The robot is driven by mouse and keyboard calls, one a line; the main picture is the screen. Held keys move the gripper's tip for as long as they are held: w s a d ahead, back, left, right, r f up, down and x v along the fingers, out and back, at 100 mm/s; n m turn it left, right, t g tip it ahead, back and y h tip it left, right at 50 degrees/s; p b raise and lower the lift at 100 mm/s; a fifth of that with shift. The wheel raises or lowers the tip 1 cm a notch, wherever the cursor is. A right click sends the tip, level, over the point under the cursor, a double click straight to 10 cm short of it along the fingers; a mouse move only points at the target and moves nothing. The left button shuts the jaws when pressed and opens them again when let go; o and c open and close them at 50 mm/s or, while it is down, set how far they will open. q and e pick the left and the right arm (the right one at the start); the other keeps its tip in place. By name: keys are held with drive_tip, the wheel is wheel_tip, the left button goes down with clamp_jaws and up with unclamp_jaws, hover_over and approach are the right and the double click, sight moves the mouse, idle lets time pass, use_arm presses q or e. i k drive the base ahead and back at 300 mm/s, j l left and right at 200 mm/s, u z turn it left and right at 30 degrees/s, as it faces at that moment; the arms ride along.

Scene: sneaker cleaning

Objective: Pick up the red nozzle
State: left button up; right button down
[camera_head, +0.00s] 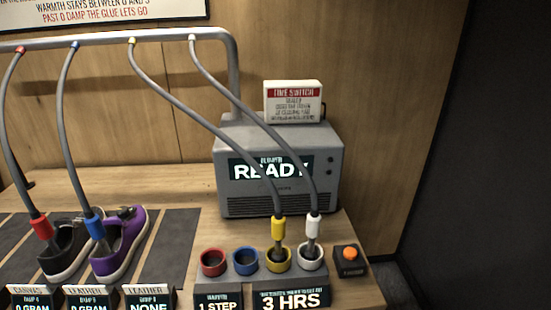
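The red nozzle (42,227) hangs on a grey hose from the overhead rail at the left. Its tip points down into the opening of a black sneaker (62,250). The blue nozzle (94,226) points down into a purple sneaker (120,246) beside it. The yellow nozzle (278,229) and the white nozzle (313,227) stand in the yellow holder (279,264) and the white holder (311,262). The red holder (213,268) and the blue holder (246,267) are empty. Neither of my grippers shows in this view.
A grey box reading READY (240,195) stands at the back with a time switch box (293,103) on top. Labels stand along the front edge. An orange button (349,254) sits at the right. Hoses cross the space above the wooden table (188,180).

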sight(41, 226)
drive_tip(key=u, duration=1.55)
drive_tip(key=i+j, duration=0.15)
drive_tip(key=j, duration=0.2)
drive_tip(key=i+j, duration=0.15)
drive_tip(key=j, duration=0.15)
drive_tip(key=i+j, duration=0.15)
drive_tip(key=j, duration=0.2)
drive_tip(key=i+j, duration=0.15)
drive_tip(key=j, duration=0.2)
drive_tip(key=i+j, duration=0.15)
drive_tip(key=j, duration=0.2)
drive_tip(key=j+z, duration=0.1)
drive_tip(key=z, duration=0.35)
drive_tip(key=i, duration=0.05)
